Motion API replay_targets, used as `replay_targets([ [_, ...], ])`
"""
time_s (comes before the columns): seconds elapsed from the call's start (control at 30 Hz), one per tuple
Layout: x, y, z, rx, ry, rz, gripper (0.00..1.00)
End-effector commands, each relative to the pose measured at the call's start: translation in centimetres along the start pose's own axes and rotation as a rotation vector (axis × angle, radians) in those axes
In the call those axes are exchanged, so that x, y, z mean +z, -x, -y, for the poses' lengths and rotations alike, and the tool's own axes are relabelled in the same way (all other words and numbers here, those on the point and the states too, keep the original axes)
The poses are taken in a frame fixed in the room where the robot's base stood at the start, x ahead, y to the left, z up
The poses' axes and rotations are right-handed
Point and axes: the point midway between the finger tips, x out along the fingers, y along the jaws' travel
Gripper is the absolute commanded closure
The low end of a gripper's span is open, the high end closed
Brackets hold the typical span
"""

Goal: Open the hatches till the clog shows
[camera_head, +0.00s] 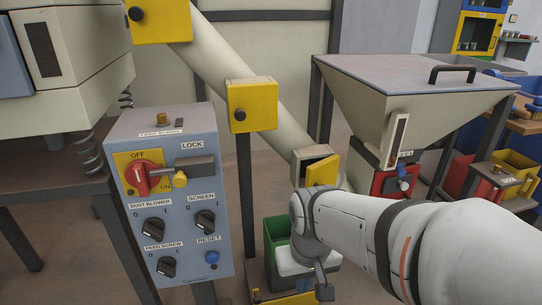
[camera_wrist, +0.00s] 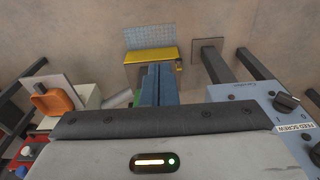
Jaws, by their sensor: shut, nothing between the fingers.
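A pale sloping tube carries yellow hatches with dark knobs: the top hatch (camera_head: 160,20) and the middle hatch (camera_head: 251,105) look closed. The lowest hatch (camera_head: 323,172) stands swung open beside a dark opening; what is inside is too small to tell. The control box (camera_head: 165,205) has a red rotary switch (camera_head: 140,178) labelled OFF and ON, beside a LOCK part with a yellow knob. My gripper (camera_head: 325,290) is low in front, below the open hatch, pointing down. In the wrist view my gripper (camera_wrist: 158,85) has its blue-grey fingers together and empty.
A hopper (camera_head: 400,85) on dark legs stands right, with a red part (camera_head: 392,183) beneath. A green bin (camera_head: 277,232) is behind my gripper. A yellow box-like thing (camera_wrist: 150,55) lies beyond the fingers. A machine on springs (camera_head: 75,60) stands left.

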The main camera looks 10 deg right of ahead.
Motion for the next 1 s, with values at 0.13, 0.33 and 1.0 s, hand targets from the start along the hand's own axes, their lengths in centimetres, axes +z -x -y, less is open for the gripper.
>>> replay_targets([
  [0.13, 0.0, 0.0, 0.0, 0.0, 0.0, -0.001, 1.0],
  [0.33, 0.0, 0.0, 0.0, -0.002, -0.004, 0.002, 1.0],
  [1.0, -6.5, 0.6, -1.6, -0.852, -1.139, 0.631, 1.0],
])
